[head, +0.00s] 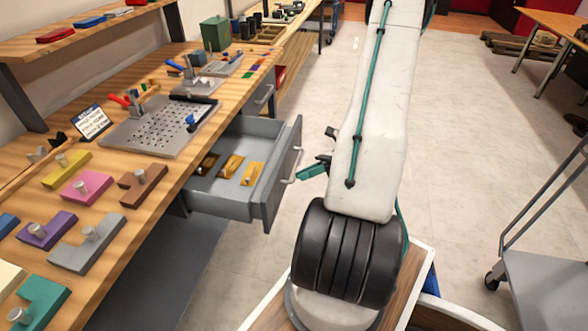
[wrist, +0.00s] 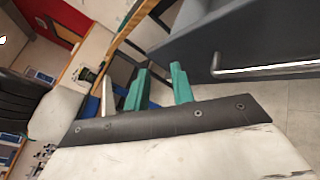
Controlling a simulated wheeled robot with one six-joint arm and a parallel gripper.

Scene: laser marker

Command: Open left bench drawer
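The near bench drawer (head: 236,203) stands pulled out from under the wooden bench, with several brass-coloured pieces inside. Its front carries a bar handle (head: 291,165), and in the wrist view the handle (wrist: 268,70) lies to the right of my fingers. My gripper (head: 312,170) is just right of the drawer front in the head view. In the wrist view my gripper (wrist: 160,85) has its two green fingers apart with nothing between them. The handle is outside the fingers.
A second drawer (head: 262,98) farther along the bench looks shut. The bench top (head: 150,200) holds coloured plates and a perforated metal plate (head: 160,125). A grey cart (head: 545,270) stands at the right. The floor (head: 460,130) between is clear.

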